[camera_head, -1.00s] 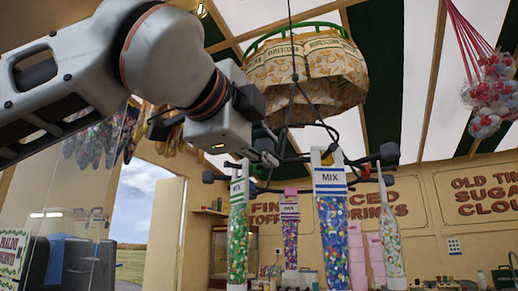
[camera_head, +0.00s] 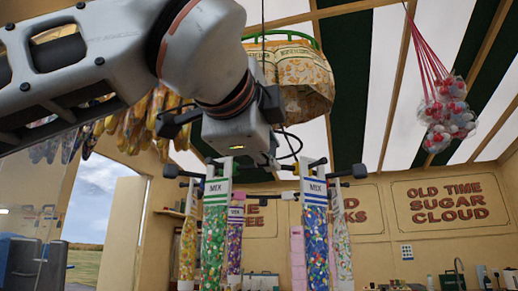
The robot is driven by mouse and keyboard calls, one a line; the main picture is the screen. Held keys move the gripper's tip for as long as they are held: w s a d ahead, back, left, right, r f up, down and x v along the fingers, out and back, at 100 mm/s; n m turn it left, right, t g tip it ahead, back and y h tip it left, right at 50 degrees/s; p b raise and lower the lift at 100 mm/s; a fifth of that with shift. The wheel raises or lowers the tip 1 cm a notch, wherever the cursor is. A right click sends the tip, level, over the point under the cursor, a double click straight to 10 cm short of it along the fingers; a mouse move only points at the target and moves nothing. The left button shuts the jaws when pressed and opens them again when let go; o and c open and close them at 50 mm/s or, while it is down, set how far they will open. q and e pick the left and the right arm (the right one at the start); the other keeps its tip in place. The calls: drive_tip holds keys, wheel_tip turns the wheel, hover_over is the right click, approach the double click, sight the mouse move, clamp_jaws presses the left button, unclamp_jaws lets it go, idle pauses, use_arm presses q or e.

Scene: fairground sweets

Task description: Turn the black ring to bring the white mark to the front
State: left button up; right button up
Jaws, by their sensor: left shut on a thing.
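The black ring (camera_head: 258,183) hangs in the middle, seen almost edge-on, with spokes ending in dark knobs. Bags of sweets hang from it: a green one (camera_head: 213,240) front left, a blue one (camera_head: 316,240) front right, and others behind. My left gripper (camera_head: 272,166) comes down from the upper left, shut at the ring's upper side between the two front bags. It seems to hold a part of the ring, but its fingertips are small and partly hidden. I cannot make out the white mark with certainty. My right gripper is not in view.
A green-rimmed, popcorn-patterned hanging container (camera_head: 305,85) is above and behind the ring. A net of balls (camera_head: 448,115) hangs at the right. A signed back wall (camera_head: 370,210) stands behind. The space right of the ring looks free.

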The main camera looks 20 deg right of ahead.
use_arm(q)
drive_tip(key=shift+s+d, duration=0.2)
drive_tip(key=shift+d, duration=0.6)
drive_tip(key=shift+s+d, duration=0.15)
drive_tip(key=shift+d, duration=0.7)
drive_tip(key=shift+s+d, duration=0.2)
drive_tip(key=shift+d, duration=0.6)
drive_tip(key=o, duration=0.8)
drive_tip(key=shift+a, duration=0.1)
drive_tip(key=shift+b+v, duration=0.75)
drive_tip(key=shift+v, duration=4.25)
